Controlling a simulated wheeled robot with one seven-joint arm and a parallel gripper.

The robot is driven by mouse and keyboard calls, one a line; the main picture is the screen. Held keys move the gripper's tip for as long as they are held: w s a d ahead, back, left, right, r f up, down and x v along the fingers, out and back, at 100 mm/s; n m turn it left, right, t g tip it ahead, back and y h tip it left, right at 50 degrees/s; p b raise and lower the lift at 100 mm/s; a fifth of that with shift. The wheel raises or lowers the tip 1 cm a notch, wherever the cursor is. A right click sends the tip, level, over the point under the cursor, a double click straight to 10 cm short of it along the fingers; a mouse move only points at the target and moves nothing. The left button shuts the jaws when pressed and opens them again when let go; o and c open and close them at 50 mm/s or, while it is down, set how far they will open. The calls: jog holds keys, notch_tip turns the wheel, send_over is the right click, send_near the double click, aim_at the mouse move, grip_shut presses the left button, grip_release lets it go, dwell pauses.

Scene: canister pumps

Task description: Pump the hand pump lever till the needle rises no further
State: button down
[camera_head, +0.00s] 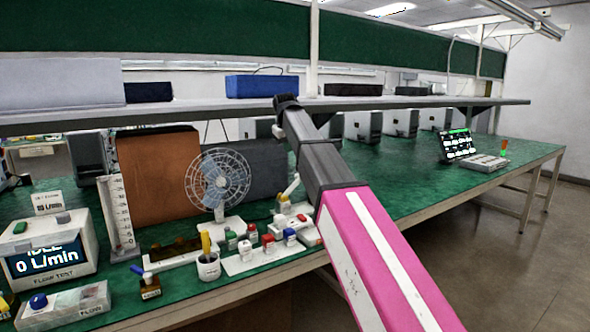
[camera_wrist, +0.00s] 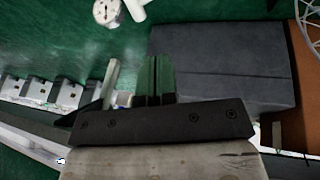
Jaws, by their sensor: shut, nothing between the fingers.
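A small white device with an upright white lever (camera_head: 291,186) stands on the green bench behind the row of coloured-cap bottles; it looks like the hand pump. Its base is partly hidden by the bottles and my arm. In the wrist view, a round white part (camera_wrist: 108,12) and a white bar (camera_wrist: 136,9) lie at the top edge, cut off; I cannot tell surely whether they belong to the pump. I cannot make out a needle. My gripper (camera_wrist: 156,66) has its fingers together, empty and apart from the white parts. In the head view my arm hides the gripper.
A desk fan (camera_head: 219,182) stands left of the lever, before brown and dark grey panels. A flow tester (camera_head: 48,250) reads 0 L/min at far left. A shelf (camera_head: 420,101) crosses above the bench. Bench surface (camera_head: 405,165) at right is mostly clear.

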send_over(295, 182)
jog(key=f, duration=1.1)
jog(key=shift+s+a+f, duration=0.15)
jog(key=shift+a, duration=0.25)
jog(key=shift+w+d+f, duration=0.25)
jog(key=shift+d+f, duration=0.1)
jog(key=shift+f, duration=0.15)
jog(key=shift+w+d+f+g+y, duration=0.4)
jog(key=shift+d+f+y, duration=0.05)
jog(key=shift+d+y, duration=0.15)
jog(key=shift+w+d+f+g+y, duration=0.35)
jog(key=shift+d+f+g+y, duration=0.1)
jog(key=shift+y, duration=0.15)
jog(key=shift+w+d+f+m+g+y, duration=0.25)
jog(key=shift+d+f+g+y, duration=0.1)
jog(key=shift+f+y, duration=0.2)
jog(key=shift+w+d+f+m+g+y, duration=0.2)
jog(key=shift+d+f+g+y, duration=0.15)
jog(key=shift+f+y, duration=0.15)
jog(key=shift+w+d+f, duration=0.1)
jog(key=shift+d+f, duration=0.15)
jog(key=shift+f, duration=0.4)
